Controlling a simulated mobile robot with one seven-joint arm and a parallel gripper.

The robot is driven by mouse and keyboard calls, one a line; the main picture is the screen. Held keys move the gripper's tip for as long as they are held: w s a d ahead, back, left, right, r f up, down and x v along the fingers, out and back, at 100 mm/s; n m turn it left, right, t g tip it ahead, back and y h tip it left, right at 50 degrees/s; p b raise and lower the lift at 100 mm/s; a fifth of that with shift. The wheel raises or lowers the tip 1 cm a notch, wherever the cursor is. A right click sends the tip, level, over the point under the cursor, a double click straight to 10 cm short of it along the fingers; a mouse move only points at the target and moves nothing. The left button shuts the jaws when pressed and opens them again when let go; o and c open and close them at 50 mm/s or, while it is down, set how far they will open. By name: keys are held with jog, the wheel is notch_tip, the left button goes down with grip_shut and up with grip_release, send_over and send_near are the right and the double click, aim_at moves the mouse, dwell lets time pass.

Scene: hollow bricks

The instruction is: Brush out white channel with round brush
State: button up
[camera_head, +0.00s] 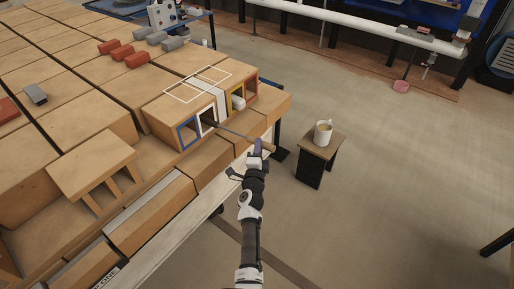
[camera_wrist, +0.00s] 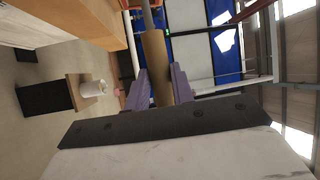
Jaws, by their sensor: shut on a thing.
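The white channel (camera_head: 208,114) is a white-framed opening in the end of a hollow brick. It lies between a blue-framed opening (camera_head: 181,131) and a yellow-framed one (camera_head: 230,104). My gripper (camera_head: 257,147) is in front of the bricks, to the lower right of the white channel. In the wrist view its purple fingers (camera_wrist: 160,92) are shut on the tan handle of the brush (camera_wrist: 155,62). The brush's thin grey shaft (camera_head: 234,133) runs from the handle up left toward the white frame. I see no bristles; whether they are inside the channel I cannot tell.
A small table (camera_head: 318,148) with a white mug (camera_head: 323,132) stands to the right of my gripper. The floor farther right is mostly clear.

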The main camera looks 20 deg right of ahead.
jog(key=s+d+b, duration=0.7)
jog(key=s+d, duration=0.1)
jog(key=s, duration=0.3)
jog(key=shift+d, duration=0.35)
dwell(0.7)
dwell(0.4)
